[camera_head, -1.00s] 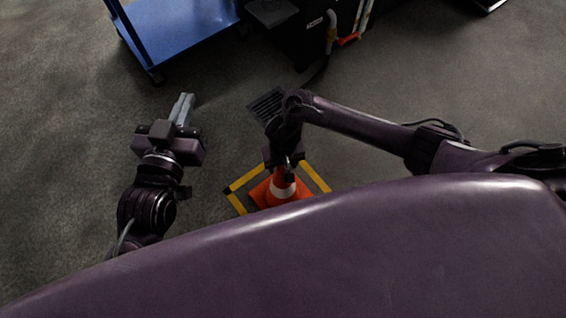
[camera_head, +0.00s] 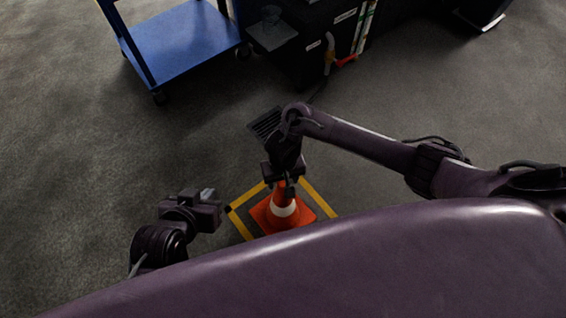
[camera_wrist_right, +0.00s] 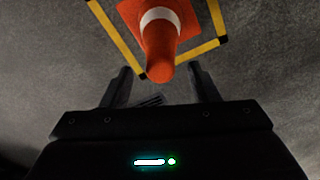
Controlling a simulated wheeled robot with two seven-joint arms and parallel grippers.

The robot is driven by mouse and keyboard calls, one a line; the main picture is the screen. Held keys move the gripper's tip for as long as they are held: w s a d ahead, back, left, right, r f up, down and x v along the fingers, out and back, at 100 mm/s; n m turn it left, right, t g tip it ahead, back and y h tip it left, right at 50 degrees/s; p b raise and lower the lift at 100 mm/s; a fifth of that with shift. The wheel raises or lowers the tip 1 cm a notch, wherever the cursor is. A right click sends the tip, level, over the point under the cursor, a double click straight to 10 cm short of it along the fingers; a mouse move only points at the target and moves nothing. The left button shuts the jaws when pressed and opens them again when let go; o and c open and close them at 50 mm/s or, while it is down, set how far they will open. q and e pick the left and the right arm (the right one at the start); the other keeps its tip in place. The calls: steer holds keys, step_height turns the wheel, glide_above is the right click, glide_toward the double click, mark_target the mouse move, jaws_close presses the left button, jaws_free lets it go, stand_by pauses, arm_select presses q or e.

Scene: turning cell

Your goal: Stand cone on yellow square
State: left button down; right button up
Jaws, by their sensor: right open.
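The orange cone (camera_head: 283,207) with a white band stands upright on the floor inside the yellow square outline (camera_head: 240,225). In the right wrist view the cone (camera_wrist_right: 158,45) points its tip toward me, and its visible base lies within the yellow lines (camera_wrist_right: 112,35). The near side of the square is hidden by my body in the head view. My right gripper (camera_head: 290,187) is above the cone, by its tip; in the wrist view its fingers (camera_wrist_right: 162,85) are spread, with the tip between and just beyond them. My left gripper (camera_head: 207,194) is left of the square; its fingers are barely visible.
A blue cart (camera_head: 180,45) stands at the upper left. A black cabinet (camera_head: 320,40) with a red-handled pipe (camera_head: 345,60) is at the top. The floor on the left and right is clear.

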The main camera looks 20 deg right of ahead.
step_height(320, 180, up, 4)
steer(key=shift+p, duration=1.1)
steer(key=s+a+r+n+t+y+p, duration=0.35)
steer(key=a+r, duration=0.45)
steer(key=a, duration=0.3)
arm_select(q)
steer(key=s+a+f+g+y, duration=0.2)
steer(key=s+a+g+y, duration=0.1)
steer(key=s+a+g, duration=0.2)
steer(key=shift+s+a+n+g+b, duration=0.35)
steer(key=shift+s+a, duration=0.2)
steer(key=shift+a, duration=0.35)
arm_select(e)
steer(key=s+d+r+h, duration=0.1)
steer(key=s+d, duration=0.3)
steer(key=d, duration=0.2)
steer(key=s+d+r+g+h, duration=0.1)
steer(key=s+d, duration=0.3)
steer(key=d, duration=0.3)
steer(key=shift+d+r+n, duration=0.2)
steer(key=shift+r+n, duration=0.2)
steer(key=shift+n, duration=0.05)
